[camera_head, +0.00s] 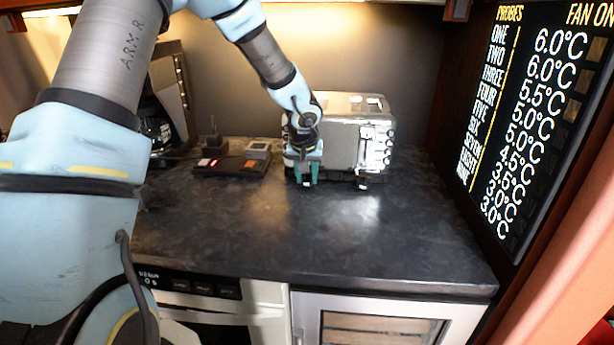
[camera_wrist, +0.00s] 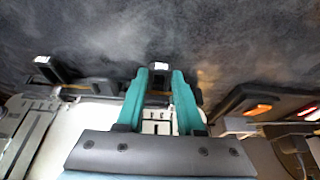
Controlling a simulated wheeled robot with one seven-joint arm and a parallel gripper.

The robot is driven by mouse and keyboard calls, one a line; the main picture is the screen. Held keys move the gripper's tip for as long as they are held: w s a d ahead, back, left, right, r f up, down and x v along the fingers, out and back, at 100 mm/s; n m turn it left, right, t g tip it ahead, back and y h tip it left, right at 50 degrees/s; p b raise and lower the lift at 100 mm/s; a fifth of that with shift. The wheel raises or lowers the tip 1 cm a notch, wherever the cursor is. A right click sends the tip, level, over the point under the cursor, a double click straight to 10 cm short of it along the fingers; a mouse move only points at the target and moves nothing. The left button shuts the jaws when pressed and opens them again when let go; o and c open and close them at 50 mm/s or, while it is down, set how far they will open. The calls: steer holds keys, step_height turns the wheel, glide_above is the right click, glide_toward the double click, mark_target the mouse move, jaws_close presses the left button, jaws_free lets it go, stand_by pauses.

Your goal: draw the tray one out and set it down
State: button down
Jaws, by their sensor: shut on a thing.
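A silver metal appliance (camera_head: 345,125) stands on the dark counter toward the back. Two dark handles with white ends stick out low from its front. My gripper (camera_head: 307,176) is at the left part of that front, fingers pointing down. In the wrist view, its green fingers (camera_wrist: 160,78) are shut around the handle of one tray (camera_wrist: 160,66), whose white end shows between the tips. The other handle (camera_wrist: 44,63) stands free to the left in the wrist view; in the head view it is at the right (camera_head: 363,185). The tray's body is mostly hidden, so I cannot tell how far out it is.
A dark low device with a lit red-orange part (camera_head: 232,164) sits left of the appliance, close to my gripper. The counter (camera_head: 290,230) in front is clear to its edge. A temperature display panel (camera_head: 545,110) stands at the right.

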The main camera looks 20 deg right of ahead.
steer(key=shift+s+a+b, duration=0.6)
steer(key=shift+s+b, duration=0.15)
steer(key=shift+s, duration=0.4)
steer(key=shift+s+a+b, duration=0.65)
steer(key=shift+s+b, duration=0.05)
steer(key=shift+s, duration=0.4)
steer(key=shift+s+a+b, duration=0.6)
steer(key=shift+s+b, duration=0.15)
steer(key=shift+s, duration=0.4)
steer(key=b, duration=0.3)
glide_toward(298, 231)
steer(key=shift+x, duration=2.55)
steer(key=shift+w+f+b, duration=0.1)
steer(key=shift+f+b, duration=0.35)
steer(key=shift+b, duration=0.35)
steer(key=shift+r, duration=0.1)
